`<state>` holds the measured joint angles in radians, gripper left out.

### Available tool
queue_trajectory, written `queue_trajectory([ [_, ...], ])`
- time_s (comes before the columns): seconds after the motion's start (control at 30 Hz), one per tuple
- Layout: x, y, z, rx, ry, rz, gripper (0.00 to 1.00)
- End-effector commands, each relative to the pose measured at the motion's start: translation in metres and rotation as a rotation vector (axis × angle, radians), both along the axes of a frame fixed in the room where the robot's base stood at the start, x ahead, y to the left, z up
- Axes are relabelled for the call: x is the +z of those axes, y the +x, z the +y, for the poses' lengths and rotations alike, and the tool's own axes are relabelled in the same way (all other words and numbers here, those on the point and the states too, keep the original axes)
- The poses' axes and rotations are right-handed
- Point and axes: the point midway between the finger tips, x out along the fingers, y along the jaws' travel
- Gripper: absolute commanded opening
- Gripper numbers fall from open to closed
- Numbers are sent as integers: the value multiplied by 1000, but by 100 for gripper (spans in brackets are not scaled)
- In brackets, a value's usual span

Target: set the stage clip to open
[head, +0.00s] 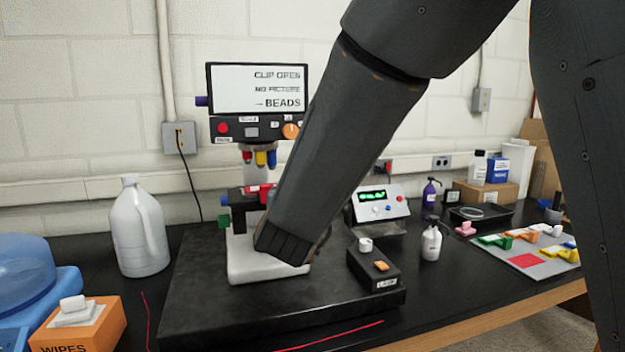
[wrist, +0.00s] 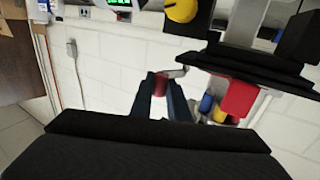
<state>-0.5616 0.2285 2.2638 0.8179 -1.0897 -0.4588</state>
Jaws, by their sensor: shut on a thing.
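The microscope (head: 245,268) stands on a black slab in the head view, with a white base and a dark stage (head: 236,200). Its screen (head: 258,88) reads "CLIP OPEN", "NO PICTURE" and "BEADS". In the wrist view, which is turned over, a red knob (wrist: 160,82) on a thin metal lever (wrist: 177,72) sits beside the dark stage. I take this for the stage clip's lever. My gripper (wrist: 160,94) is shut on the red knob. In the head view my arm hides the gripper, the knob and the stage's right side. A red block (wrist: 238,98) shows near the colored objectives.
A black box (head: 375,268) with an orange switch stands right of the microscope, before a white control box (head: 380,203). A white jug (head: 138,230) and an orange wipes box (head: 78,325) are at left. A grey tray (head: 500,262) with colored pieces lies at right.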

Motion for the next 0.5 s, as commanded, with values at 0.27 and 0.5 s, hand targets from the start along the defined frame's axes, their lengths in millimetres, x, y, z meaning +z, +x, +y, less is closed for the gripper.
queue_trajectory([
  [0.27, 2, -1, 2, -47, 0, -3, 0],
  [0.5, 2, -1, 1, -53, 2, -5, 0],
])
